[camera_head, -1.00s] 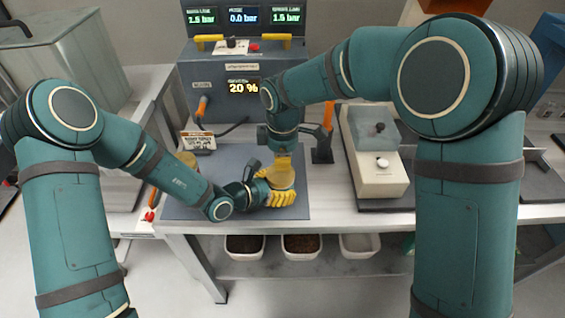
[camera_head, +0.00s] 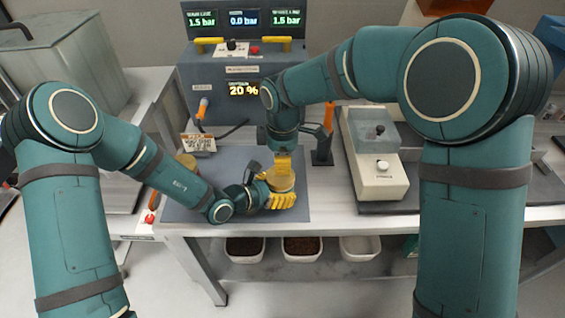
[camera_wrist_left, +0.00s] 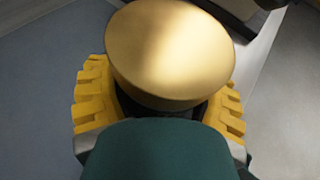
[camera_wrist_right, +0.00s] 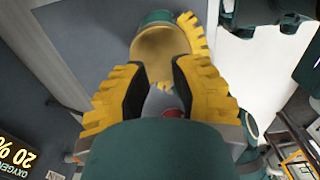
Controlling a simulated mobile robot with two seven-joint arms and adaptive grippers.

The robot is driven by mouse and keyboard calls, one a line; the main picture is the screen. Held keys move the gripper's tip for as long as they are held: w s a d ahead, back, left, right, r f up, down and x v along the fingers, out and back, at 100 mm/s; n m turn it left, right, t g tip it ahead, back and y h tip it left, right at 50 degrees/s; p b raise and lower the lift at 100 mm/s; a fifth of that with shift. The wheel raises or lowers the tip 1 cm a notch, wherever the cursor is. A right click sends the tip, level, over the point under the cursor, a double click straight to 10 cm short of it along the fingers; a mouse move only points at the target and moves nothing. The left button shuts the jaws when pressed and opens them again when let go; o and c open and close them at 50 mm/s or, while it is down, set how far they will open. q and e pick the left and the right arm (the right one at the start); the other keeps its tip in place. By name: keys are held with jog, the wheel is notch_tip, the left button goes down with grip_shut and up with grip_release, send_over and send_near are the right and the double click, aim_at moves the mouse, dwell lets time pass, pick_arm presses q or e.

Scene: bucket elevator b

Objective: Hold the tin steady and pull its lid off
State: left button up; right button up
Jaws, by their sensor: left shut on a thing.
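The gold-coloured round tin (camera_head: 281,186) is upright over the grey mat near the bench's front edge. Its smooth round lid (camera_wrist_left: 170,50) fills the upper middle of the left wrist view. My left gripper (camera_head: 282,201) is shut around the tin from the left and front, with its yellow ribbed fingers on both sides in the left wrist view. My right gripper (camera_head: 284,166) points down from behind, just above the lid. In the right wrist view its fingers (camera_wrist_right: 160,80) are apart, with the lid beyond their tips; contact is unclear.
A grey gauge console (camera_head: 215,90) stands behind. A cream machine (camera_head: 378,160) stands to the right. Bare mat (camera_head: 240,155) lies behind the left gripper.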

pick_arm(q)
jog(key=o, duration=1.3)
pick_arm(e)
notch_tip(320, 180, up, 11)
pick_arm(q)
jog(key=shift+a, duration=0.1)
